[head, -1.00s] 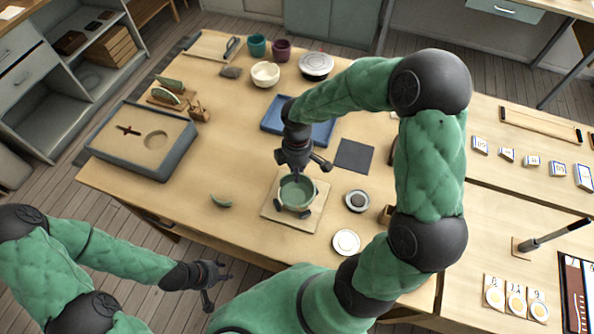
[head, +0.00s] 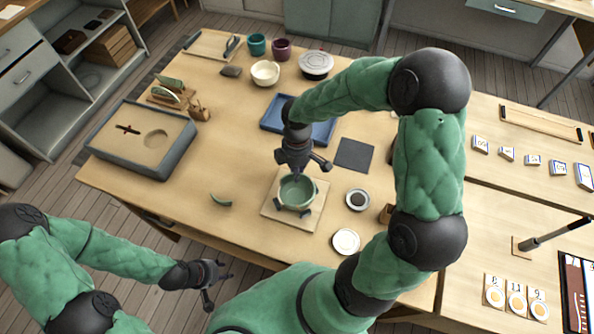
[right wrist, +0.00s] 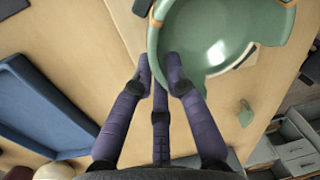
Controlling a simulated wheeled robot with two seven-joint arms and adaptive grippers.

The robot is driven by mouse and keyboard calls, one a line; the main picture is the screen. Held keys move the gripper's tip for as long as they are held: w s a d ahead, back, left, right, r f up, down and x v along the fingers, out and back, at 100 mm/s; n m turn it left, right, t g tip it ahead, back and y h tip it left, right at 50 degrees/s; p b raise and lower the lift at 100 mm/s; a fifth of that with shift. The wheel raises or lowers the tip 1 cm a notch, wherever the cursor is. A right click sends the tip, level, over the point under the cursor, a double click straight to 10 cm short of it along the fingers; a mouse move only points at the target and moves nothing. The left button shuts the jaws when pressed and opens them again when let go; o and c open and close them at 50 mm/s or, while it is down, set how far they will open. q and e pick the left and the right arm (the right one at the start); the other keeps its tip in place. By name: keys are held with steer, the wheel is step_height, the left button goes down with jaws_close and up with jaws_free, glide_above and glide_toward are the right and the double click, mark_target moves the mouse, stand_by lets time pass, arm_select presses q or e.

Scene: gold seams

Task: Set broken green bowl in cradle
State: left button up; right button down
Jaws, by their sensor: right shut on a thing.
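The broken green bowl (head: 298,190) is upright at the cradle (head: 290,219), a pale square board with dark supports around the bowl. A gap shows in its rim in the right wrist view (right wrist: 160,45). I cannot tell whether it rests fully on the supports. My right gripper (head: 296,172) comes down from above and is shut on the bowl's rim; its fingertips (right wrist: 160,75) meet at the bowl wall. A curved green shard (head: 220,201) lies on the table left of the cradle. My left gripper (head: 222,287) is open and empty off the table's front edge.
A blue tray (head: 272,128) and a dark mat (head: 354,155) lie behind the cradle. A small dish (head: 357,200) and a white disc (head: 346,242) are to its right. A grey sand box (head: 180,158) stands at left. The table left of the cradle is mostly clear.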

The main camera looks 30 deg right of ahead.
steer(key=shift+f, duration=0.1)
stand_by(0.3)
steer(key=c, duration=1.2)
jaws_free()
steer(key=shift+o, duration=0.2)
steer(key=o, duration=0.5)
steer(key=shift+c, duration=0.2)
steer(key=shift+r+p, duration=2.7)
steer(key=shift+r, duration=0.35)
steer(key=shift+f, duration=0.1)
